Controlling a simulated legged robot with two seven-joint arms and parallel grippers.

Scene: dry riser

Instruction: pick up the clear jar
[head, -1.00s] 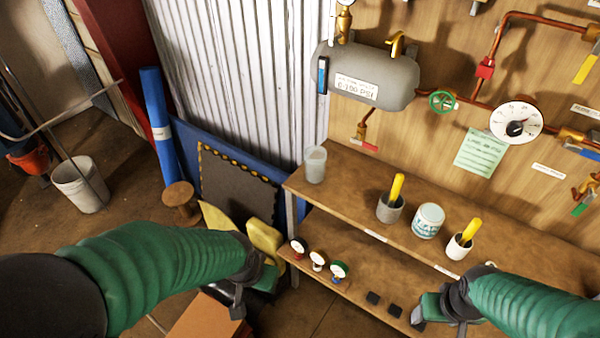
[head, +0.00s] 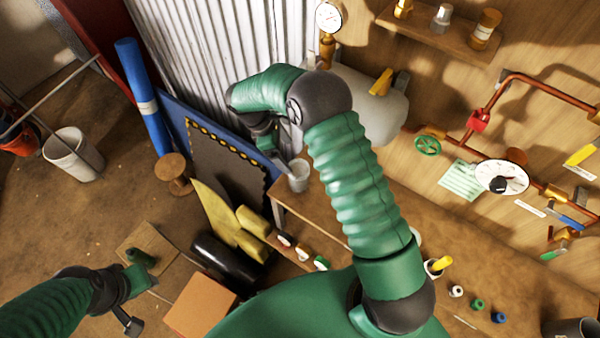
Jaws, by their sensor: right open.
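The clear jar (head: 299,177) stands upright at the left end of the upper wooden shelf (head: 292,205). It looks whitish and translucent. My right arm reaches up across the middle of the view and bends left, so its gripper (head: 283,165) points down at the jar from the upper left. This gripper is open, with its fingertips right by the jar's upper left side. I cannot tell whether they touch it, and nothing shows held. My left gripper (head: 137,298) is at the lower left, far from the jar, with its fingers apart and empty.
A grey tank (head: 365,110) is on the wall behind my right arm. Small gauges (head: 300,250) sit on the lower shelf. A dark panel (head: 225,165) leans left of the jar.

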